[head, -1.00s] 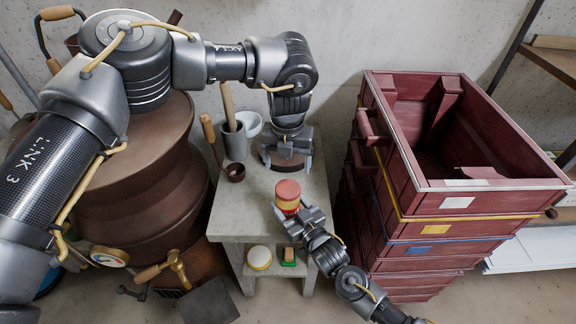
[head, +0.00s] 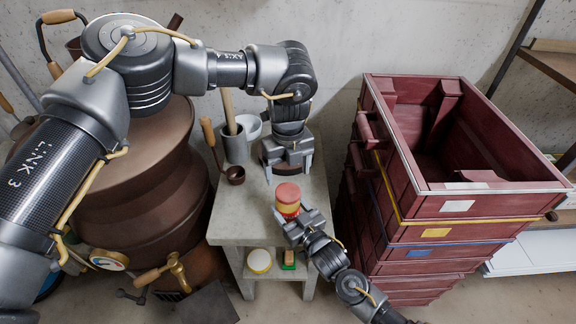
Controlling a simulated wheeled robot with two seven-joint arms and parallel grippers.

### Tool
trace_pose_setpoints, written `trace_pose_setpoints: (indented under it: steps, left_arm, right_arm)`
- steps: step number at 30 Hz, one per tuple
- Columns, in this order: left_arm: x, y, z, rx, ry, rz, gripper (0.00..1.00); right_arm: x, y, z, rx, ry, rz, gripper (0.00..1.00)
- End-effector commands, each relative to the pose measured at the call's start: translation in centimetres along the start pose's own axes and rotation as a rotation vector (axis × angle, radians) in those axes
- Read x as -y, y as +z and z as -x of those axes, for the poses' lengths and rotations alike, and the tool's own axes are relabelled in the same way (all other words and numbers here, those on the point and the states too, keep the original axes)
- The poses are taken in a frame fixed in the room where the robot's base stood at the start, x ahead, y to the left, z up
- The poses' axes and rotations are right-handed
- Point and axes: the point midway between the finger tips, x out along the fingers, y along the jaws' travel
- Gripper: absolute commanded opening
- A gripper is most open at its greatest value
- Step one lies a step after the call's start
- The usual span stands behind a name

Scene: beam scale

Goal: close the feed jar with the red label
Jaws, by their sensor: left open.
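A small jar with a red top and yellow and red bands (head: 288,207) stands near the front right of the grey table (head: 246,222). The red top (head: 288,191) sits over it; I cannot tell whether it is pressed down. My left gripper (head: 288,176) points down just behind the jar, its fingers spread apart, with nothing seen between them. My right gripper (head: 288,216) reaches in from the front right and is at the jar's lower front side. Its fingers are partly hidden, so I cannot tell whether they grip the jar.
A grey pot (head: 235,144), a white bowl (head: 250,127) and a brown ladle (head: 236,175) stand at the table's back left. Stacked dark red crates (head: 400,205) rise close on the right. A brown barrel (head: 150,180) stands left. A yellow-rimmed container (head: 260,261) sits on the lower shelf.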

Motion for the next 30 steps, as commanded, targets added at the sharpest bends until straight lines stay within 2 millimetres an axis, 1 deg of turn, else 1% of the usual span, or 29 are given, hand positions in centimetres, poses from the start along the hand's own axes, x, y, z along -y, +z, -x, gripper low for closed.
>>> trace_pose_setpoints:
  steps: [1,6,12,18,26,30]
  left_arm:
    - [0.0,-0.1,-0.8,-0.003,0.002,0.000,0.79]
    - [0.0,-0.1,-3.4,-0.002,0.002,-0.001,0.79]
    - [0.0,-0.1,-5.7,-0.001,0.001,-0.002,0.79]
    - [0.0,0.0,-6.6,0.000,0.001,-0.001,0.79]
    - [0.0,0.0,-6.7,0.000,0.000,-0.001,0.79]
    - [0.0,0.0,-6.7,0.000,0.000,-0.001,0.61]
  right_arm:
    - [0.0,0.0,0.0,0.000,0.000,0.000,0.00]
    - [0.0,0.0,0.0,0.000,0.000,0.000,0.00]
    - [0.0,0.0,0.0,0.000,0.001,0.000,0.00]
    - [0.0,0.0,0.0,0.000,0.001,0.000,0.00]
    - [0.0,0.0,0.0,0.000,0.001,0.000,0.00]
    - [0.0,0.0,0.0,0.000,0.001,0.000,0.00]
